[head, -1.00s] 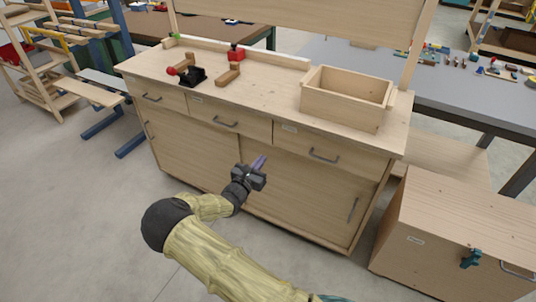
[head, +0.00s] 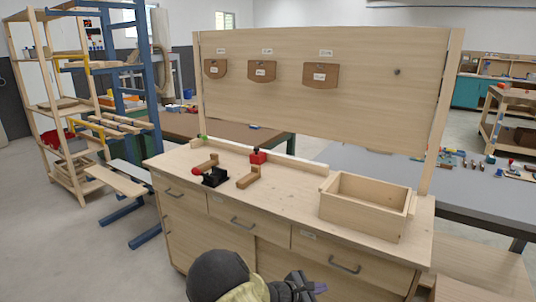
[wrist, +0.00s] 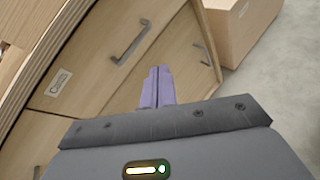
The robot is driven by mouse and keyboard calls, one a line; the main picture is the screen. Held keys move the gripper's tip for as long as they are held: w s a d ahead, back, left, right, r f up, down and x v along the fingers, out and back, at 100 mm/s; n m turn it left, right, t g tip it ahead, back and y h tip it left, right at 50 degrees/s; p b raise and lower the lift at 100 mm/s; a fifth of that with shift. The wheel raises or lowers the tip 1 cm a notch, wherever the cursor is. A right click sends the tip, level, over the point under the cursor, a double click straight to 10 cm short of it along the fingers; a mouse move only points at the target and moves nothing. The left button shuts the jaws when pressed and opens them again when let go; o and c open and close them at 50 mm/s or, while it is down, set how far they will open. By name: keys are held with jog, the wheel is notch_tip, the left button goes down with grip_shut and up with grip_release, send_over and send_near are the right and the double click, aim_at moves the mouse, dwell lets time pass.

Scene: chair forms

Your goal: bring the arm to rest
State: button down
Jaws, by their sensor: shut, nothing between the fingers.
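My gripper (head: 318,288) shows at the bottom of the head view, in front of the workbench's drawers. In the wrist view its two purple fingers (wrist: 157,88) are shut against each other with nothing between them. Behind the fingers are the wooden fronts of the workbench (wrist: 105,55), tilted in that view. My arm comes up from the bottom edge of the head view, and most of it is out of frame.
The wooden workbench (head: 286,193) carries an open wooden box (head: 365,222), a black and red tool (head: 214,178) and a red-topped wooden piece (head: 257,158). A back panel (head: 370,108) with labelled pouches rises behind. Grey floor (head: 80,255) is clear at the left.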

jog(key=s+d+r+m+g+y, duration=0.1)
jog(key=s+d+m+g+y, duration=0.15)
jog(key=s+m, duration=0.3)
jog(key=s+d+r+m+g+y, duration=0.1)
jog(key=s+m+g+y, duration=0.25)
jog(key=s, duration=0.35)
jog(key=s+a+r+m+t+y, duration=0.1)
jog(key=s+a+r+m+y, duration=0.15)
jog(key=s+r+m, duration=0.3)
jog(key=s+a+r+m+t+y, duration=0.1)
jog(key=s+r+m+y, duration=0.25)
jog(key=s+m, duration=0.2)
jog(key=w+p+v, duration=0.2)
jog(key=p+v, duration=0.6)
jog(key=v, duration=0.1)
jog(key=w+r+p+v, duration=0.1)
jog(key=w+p+v, duration=0.1)
jog(key=p+v, duration=0.6)
jog(key=shift+s+a+r+p, duration=0.25)
jog(key=shift+a+r+p, duration=0.1)
jog(key=shift+p, duration=0.4)
jog(key=shift+f, duration=0.1)
